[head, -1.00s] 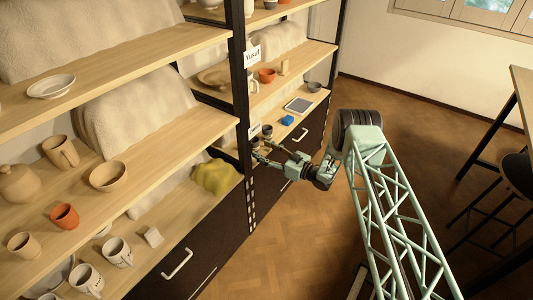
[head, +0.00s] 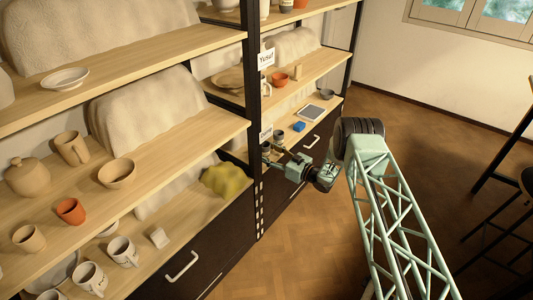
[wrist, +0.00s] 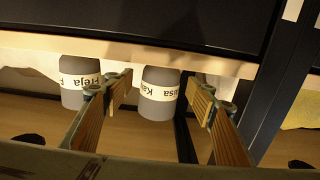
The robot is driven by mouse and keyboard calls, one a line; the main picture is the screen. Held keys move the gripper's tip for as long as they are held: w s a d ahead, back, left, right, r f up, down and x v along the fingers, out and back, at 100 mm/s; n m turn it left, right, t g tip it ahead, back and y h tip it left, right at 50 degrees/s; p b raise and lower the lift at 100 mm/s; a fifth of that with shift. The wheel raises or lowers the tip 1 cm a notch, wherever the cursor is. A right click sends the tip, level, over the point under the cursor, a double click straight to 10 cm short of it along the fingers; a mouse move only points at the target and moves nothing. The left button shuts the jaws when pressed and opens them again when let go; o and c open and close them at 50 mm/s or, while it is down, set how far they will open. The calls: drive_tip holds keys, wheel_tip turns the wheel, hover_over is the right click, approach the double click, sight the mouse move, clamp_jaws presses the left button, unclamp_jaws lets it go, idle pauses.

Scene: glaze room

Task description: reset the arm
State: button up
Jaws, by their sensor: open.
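My gripper (head: 273,157) is at the lower shelf of the right-hand shelf unit, beside the black post. In the wrist view my gripper (wrist: 160,90) is open, its two wood-coloured fingers spread apart. A grey jar with a white label reading "Kaisa" (wrist: 158,92) shows upside down between the fingertips, with no clear contact. A second grey jar labelled "Freja" (wrist: 78,82) shows left of the left finger. In the head view the jars (head: 280,136) are small and partly hidden by the gripper.
A blue block (head: 299,126) and a grey tablet (head: 314,112) lie on the same shelf. A yellow cloth-like lump (head: 226,180) lies left of the post. Pottery fills the left shelves. The wooden floor (head: 300,250) is clear. Stools stand at the right.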

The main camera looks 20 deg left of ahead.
drive_tip(key=shift+c, duration=0.7)
drive_tip(key=c, duration=0.9)
drive_tip(key=shift+r, duration=0.2)
drive_tip(key=shift+r+p, duration=0.4)
drive_tip(key=shift+r, duration=0.65)
drive_tip(key=shift+d, duration=0.15)
drive_tip(key=shift+p+v, duration=0.9)
drive_tip(key=shift+v, duration=5.95)
drive_tip(key=shift+w+r, duration=0.1)
drive_tip(key=shift+r, duration=0.1)
